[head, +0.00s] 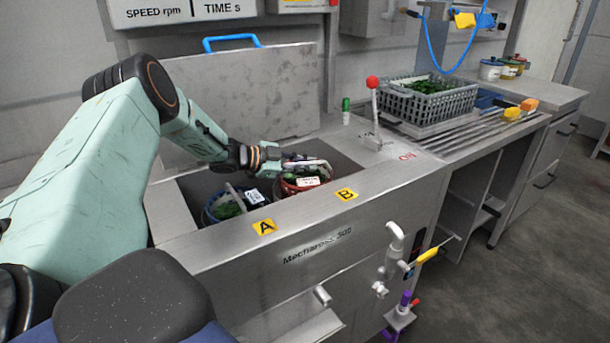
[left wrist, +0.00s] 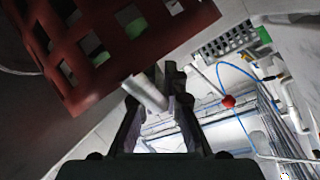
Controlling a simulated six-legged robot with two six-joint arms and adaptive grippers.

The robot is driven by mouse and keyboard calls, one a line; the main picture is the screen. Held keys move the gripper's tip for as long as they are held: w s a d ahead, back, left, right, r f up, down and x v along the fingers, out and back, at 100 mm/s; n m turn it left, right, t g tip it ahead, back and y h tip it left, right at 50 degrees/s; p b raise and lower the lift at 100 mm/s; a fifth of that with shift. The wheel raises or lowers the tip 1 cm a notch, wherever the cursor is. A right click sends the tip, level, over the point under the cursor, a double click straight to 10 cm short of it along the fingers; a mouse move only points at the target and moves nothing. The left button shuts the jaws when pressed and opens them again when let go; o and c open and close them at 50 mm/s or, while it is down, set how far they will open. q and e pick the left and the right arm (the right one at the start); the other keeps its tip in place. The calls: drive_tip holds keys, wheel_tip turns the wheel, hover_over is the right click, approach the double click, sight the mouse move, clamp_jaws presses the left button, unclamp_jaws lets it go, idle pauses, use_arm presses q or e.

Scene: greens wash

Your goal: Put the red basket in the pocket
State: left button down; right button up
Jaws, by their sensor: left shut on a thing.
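The red basket (head: 289,190) with greens and a white label is at the open tub of the steel washer, behind the yellow B tag (head: 346,195). The front wall hides its lower part, and I cannot tell whether it rests on the bottom. My left gripper (head: 318,163) is above it, shut on its grey handle. In the left wrist view the basket's red lattice wall (left wrist: 95,50) fills the upper left, and the handle (left wrist: 147,92) lies between the fingers (left wrist: 158,85). My right gripper is not in view.
A blue basket (head: 211,213) with greens sits to the left behind the A tag (head: 264,227). The raised lid (head: 245,100) stands behind the tub. A red-knobbed lever (head: 373,83) rises at the right. A grey crate of greens (head: 440,103) stands farther right.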

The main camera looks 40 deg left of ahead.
use_arm(q)
drive_tip(key=f, duration=0.2)
drive_tip(key=shift+w+a+f+b, duration=0.1)
drive_tip(key=shift+w+f+b, duration=0.2)
drive_tip(key=shift+b, duration=0.1)
drive_tip(key=shift+s+r, duration=0.25)
drive_tip(key=c, duration=1.9)
unclamp_jaws()
drive_tip(key=shift+f, duration=0.3)
drive_tip(key=shift+o, duration=0.7)
drive_tip(key=shift+w, duration=0.1)
drive_tip(key=o, duration=0.3)
drive_tip(key=shift+o, duration=0.2)
drive_tip(key=shift+r, duration=0.1)
